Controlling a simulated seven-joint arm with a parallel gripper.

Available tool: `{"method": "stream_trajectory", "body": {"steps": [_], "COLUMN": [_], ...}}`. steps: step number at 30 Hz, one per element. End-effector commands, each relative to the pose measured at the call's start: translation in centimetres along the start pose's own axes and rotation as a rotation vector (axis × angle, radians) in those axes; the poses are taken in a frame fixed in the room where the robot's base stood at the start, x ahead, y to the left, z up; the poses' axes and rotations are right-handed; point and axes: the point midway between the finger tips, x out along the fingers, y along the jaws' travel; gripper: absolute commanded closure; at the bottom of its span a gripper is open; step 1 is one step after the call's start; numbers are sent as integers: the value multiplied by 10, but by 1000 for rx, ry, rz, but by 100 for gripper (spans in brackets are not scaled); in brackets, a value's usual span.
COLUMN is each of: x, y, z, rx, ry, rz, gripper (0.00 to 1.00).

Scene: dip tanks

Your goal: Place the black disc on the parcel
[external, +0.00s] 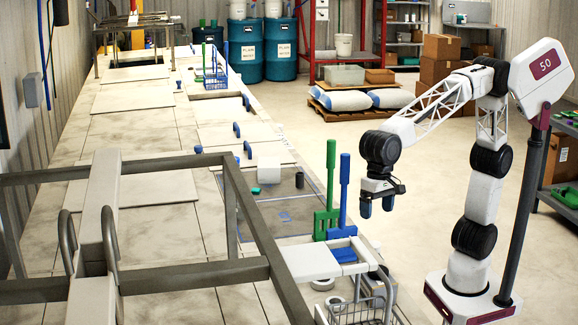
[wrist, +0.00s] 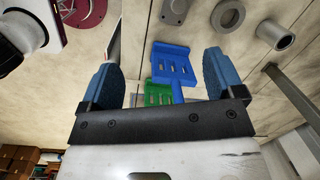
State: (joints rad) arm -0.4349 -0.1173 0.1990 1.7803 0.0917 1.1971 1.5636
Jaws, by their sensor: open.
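My gripper (external: 377,206) hangs with its blue fingers pointing down, to the right of the blue and green slotted tools. In the wrist view my gripper (wrist: 160,66) has its fingers wide apart, with nothing held between them. A small dark piece (external: 299,180) stands on the grey marked mat (external: 288,216), left of and beyond my gripper; I cannot tell if it is the black disc. A pale block (external: 269,170) lies close to it; I cannot tell if this is the parcel. No black disc shows clearly in the wrist view.
The blue tool (external: 344,190) and green tool (external: 330,185) stand upright near my gripper. The blue tool's head (wrist: 172,62) shows below the fingers. A wire basket (external: 365,305) and grey railings (external: 235,190) are in front. Cardboard boxes (external: 440,62) stand far back.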

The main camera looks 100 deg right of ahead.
Motion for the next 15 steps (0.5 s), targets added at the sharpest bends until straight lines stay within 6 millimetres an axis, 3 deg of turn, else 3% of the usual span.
{"method": "stream_trajectory", "body": {"steps": [6, 15], "x": [-1, 13], "y": [75, 180], "z": [-57, -113], "rx": [-205, -498], "ry": [31, 90], "rz": [-32, -54], "gripper": [13, 13]}}
